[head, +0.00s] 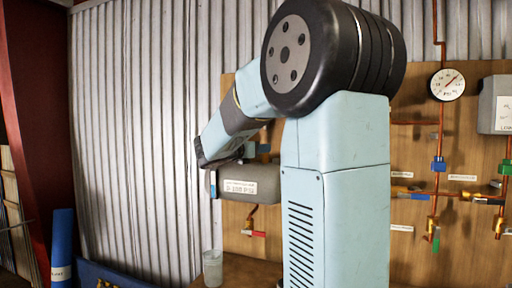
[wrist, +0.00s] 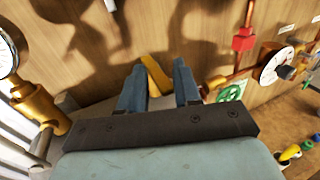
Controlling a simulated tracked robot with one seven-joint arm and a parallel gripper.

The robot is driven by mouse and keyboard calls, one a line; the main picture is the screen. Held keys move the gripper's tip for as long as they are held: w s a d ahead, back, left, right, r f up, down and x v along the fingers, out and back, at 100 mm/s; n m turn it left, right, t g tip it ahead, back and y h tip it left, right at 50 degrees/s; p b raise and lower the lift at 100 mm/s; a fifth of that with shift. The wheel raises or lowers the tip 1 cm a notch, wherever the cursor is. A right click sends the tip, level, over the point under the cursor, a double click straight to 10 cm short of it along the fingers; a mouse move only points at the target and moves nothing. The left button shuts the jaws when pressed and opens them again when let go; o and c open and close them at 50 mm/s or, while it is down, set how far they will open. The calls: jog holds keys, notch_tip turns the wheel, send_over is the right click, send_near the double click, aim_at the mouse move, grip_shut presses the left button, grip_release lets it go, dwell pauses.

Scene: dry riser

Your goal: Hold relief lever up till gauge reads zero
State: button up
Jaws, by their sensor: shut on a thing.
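A yellow lever (wrist: 154,76) stands between the two blue-grey fingers of my gripper (wrist: 159,70) in the wrist view. The gripper is shut on this lever. Its pivot is hidden by my gripper. A white round gauge (wrist: 7,52) on a brass fitting is cut off at the left edge; its reading cannot be told. Another white dial (wrist: 276,66) with a red pointer is at the right. In the head view a PSI gauge (head: 447,84) hangs on a copper pipe, its red needle pointing up and right. The lever and my fingers are hidden there.
A grey labelled cylinder (head: 250,184) is by my arm's end. Coloured valves, such as a blue one (head: 438,164), and copper pipes line the wooden board. A grey box (head: 496,104) is at the right edge. A clear cup (head: 212,268) stands below.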

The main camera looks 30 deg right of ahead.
jog(key=r+y, duration=0.1)
jog(key=d+r+g+y, duration=0.1)
jog(key=shift+n+y, duration=0.3)
jog(key=shift+d+r+n+g+y, duration=0.15)
jog(key=shift+r+g+y, duration=0.15)
jog(key=shift+y, duration=0.2)
jog(key=shift+r+n+g+y, duration=0.2)
jog(key=shift+g+y, duration=0.1)
jog(key=shift+y, duration=0.2)
dwell(6.5)
